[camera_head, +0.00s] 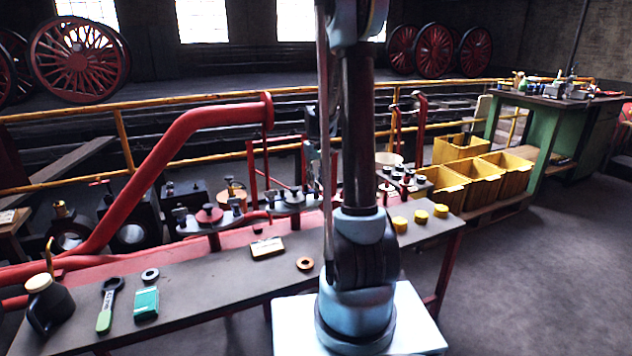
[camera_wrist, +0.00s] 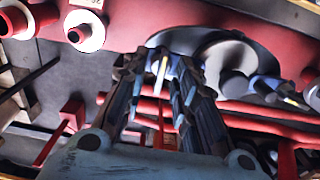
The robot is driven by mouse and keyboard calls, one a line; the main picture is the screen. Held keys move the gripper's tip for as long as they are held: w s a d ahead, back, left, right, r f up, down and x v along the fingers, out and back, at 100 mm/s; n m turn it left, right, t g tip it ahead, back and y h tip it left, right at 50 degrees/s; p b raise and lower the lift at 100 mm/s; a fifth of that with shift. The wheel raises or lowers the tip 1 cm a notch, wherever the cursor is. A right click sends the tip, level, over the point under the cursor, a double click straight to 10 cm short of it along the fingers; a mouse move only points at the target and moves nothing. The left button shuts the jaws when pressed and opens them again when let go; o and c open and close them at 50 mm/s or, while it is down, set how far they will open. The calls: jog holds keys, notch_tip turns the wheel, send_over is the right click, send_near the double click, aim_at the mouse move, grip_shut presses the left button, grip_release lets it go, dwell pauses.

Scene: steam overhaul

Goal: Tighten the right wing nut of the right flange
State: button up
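In the head view, several flanges with dark wing nuts stand along the bench's back: a left one (camera_head: 209,216), a middle one (camera_head: 292,198) and a right one (camera_head: 402,180) partly behind my arm. My gripper hangs above the middle flange's right side, largely hidden by my arm. In the wrist view, my gripper (camera_wrist: 157,68) has its two dark fingers apart. A wing nut with a pale bolt (camera_wrist: 161,66) shows between the fingertips, beside a round grey flange (camera_wrist: 232,50). Contact with it cannot be told. Another wing nut (camera_wrist: 270,90) is on the flange's other side.
The bench (camera_head: 205,282) holds a dark jug (camera_head: 48,305), a green-handled wrench (camera_head: 107,305), a green box (camera_head: 146,303), an orange ring (camera_head: 305,264) and yellow caps (camera_head: 420,216). A large red pipe (camera_head: 165,160) rises at left. Yellow bins (camera_head: 475,185) stand right; the floor (camera_head: 555,270) there is clear.

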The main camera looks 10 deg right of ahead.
aim_at(316, 181)
notch_tip(316, 181, up, 12)
dwell(0.6)
jog(key=s+m+t, duration=0.1)
jog(key=s, duration=2)
jog(key=s+f, duration=0.5)
jog(key=s, duration=0.3)
jog(key=s+f+m+t, duration=0.1)
jog(key=s+f, duration=0.3)
jog(key=s, duration=0.4)
jog(key=shift+f+m, duration=0.3)
jog(key=shift+f, duration=0.05)
jog(key=shift+w+f, duration=0.2)
jog(key=shift+w, duration=0.2)
